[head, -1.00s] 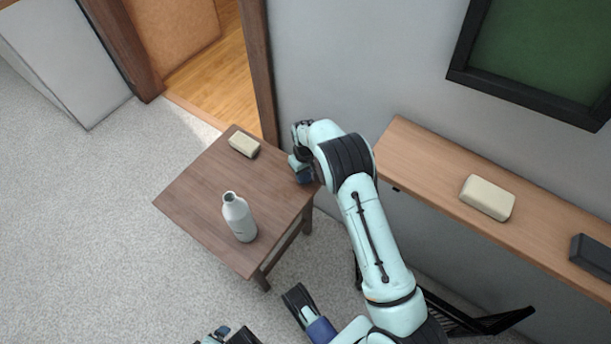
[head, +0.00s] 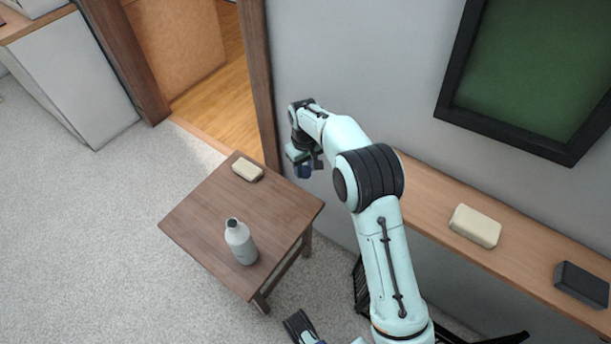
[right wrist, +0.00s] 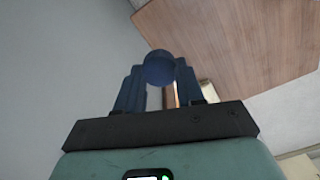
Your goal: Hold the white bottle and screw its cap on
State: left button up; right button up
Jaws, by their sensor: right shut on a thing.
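The white bottle (head: 241,245) stands upright on the small brown wooden table, near its front corner. Its narrow neck points up and its mouth looks dark and uncapped. My right gripper (head: 306,165) is in the air beyond the table's far right side, near the wall, well apart from the bottle. In the right wrist view its blue fingers are shut on a round dark blue cap (right wrist: 159,67), which sits at the fingertips.
The wooden table (head: 205,205) also bears a cream block (head: 247,169) at its back corner. A wall shelf (head: 425,195) on the right holds another cream block (head: 475,226) and a dark grey block (head: 581,284). Carpet is open to the left.

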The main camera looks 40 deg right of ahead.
jog(key=shift+r, duration=0.8)
pick_arm(q)
jog(key=shift+s+d+r, duration=0.15)
jog(key=shift+s+r, duration=0.05)
jog(key=shift+s, duration=0.1)
jog(key=c, duration=1)
jog(key=shift+o, duration=0.2)
jog(key=shift+w+a, duration=0.15)
jog(key=shift+a, duration=0.05)
pick_arm(e)
jog(key=a+r, duration=0.2)
jog(key=a, duration=0.7)
jog(key=a+r+n, duration=0.1)
jog(key=a+r, duration=0.1)
jog(key=a, duration=0.7)
jog(key=shift+s, duration=0.35)
